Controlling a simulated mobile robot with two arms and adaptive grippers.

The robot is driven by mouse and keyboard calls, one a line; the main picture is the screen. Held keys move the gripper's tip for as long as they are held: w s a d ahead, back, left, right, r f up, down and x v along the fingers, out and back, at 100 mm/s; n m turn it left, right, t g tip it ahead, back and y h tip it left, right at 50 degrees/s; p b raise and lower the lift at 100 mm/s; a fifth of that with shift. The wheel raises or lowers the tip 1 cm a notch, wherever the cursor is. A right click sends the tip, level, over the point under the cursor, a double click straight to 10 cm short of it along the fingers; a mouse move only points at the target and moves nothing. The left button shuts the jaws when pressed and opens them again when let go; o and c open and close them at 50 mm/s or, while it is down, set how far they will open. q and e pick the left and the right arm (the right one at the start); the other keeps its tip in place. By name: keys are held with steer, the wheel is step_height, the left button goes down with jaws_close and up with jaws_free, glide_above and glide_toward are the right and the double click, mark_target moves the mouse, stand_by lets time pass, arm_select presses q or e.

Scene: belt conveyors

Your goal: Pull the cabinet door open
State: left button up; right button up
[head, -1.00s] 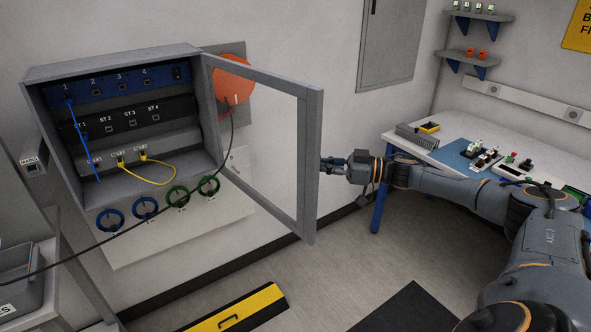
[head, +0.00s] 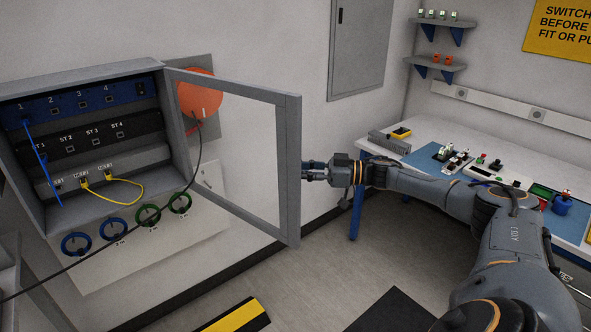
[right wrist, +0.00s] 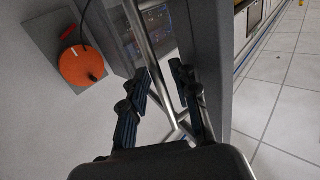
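The wall cabinet (head: 88,93) is at the left of the head view. Its grey-framed door (head: 289,165) with a clear pane stands swung open to the right of the box. My right gripper (head: 308,170) is at the door's free edge, coming in from the right. In the right wrist view, the fingers of my right gripper (right wrist: 160,90) are apart, one on each side of a thin silver bar (right wrist: 160,80) beside the grey door frame (right wrist: 215,70). I cannot tell whether a finger touches the bar. My left gripper is not in view.
An orange disc (head: 199,95) is on the wall behind the door; a black cable (head: 150,228) runs past the cabinet. A workbench (head: 385,148) with small parts stands at the right.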

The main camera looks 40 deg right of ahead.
steer(key=shift+s+r, duration=0.1)
steer(key=v, duration=1.2)
stand_by(0.4)
